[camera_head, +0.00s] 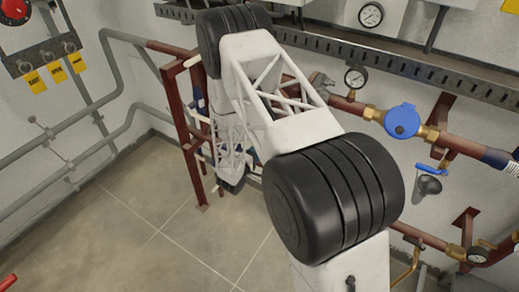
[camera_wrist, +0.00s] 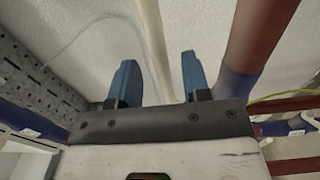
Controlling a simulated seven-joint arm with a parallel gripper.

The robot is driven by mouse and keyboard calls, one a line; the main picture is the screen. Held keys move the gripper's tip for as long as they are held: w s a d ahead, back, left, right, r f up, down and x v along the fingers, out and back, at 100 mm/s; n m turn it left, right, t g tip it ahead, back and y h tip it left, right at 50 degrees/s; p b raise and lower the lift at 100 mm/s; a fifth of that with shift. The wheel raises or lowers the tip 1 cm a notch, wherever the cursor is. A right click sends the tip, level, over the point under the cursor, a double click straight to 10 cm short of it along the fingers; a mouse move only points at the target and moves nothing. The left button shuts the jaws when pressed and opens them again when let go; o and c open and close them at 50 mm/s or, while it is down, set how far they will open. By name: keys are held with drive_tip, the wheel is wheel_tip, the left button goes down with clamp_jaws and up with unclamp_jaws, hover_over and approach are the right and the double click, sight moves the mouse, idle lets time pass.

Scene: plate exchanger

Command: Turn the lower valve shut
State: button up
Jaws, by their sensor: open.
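My gripper (camera_wrist: 157,82) shows in the wrist view with its two blue fingers apart and nothing between them. No valve handle shows between or beside the fingers in the wrist view. In the head view a small valve with a blue handle (camera_head: 431,169) hangs below the upper pipe at the right. Lower down, a brass-coloured bent part (camera_head: 405,268) hangs from the lower red pipe (camera_head: 420,239). I cannot tell which of these is the lower valve, as my arm covers much of the pipework.
A blue round meter (camera_head: 402,121) and a pressure gauge (camera_head: 355,78) sit on the upper pipe. A red frame (camera_head: 183,130) stands behind my arm. Grey pipes (camera_head: 75,112) run along the left wall.

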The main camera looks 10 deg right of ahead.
drive_tip(key=shift+x, duration=1.7)
clamp_jaws()
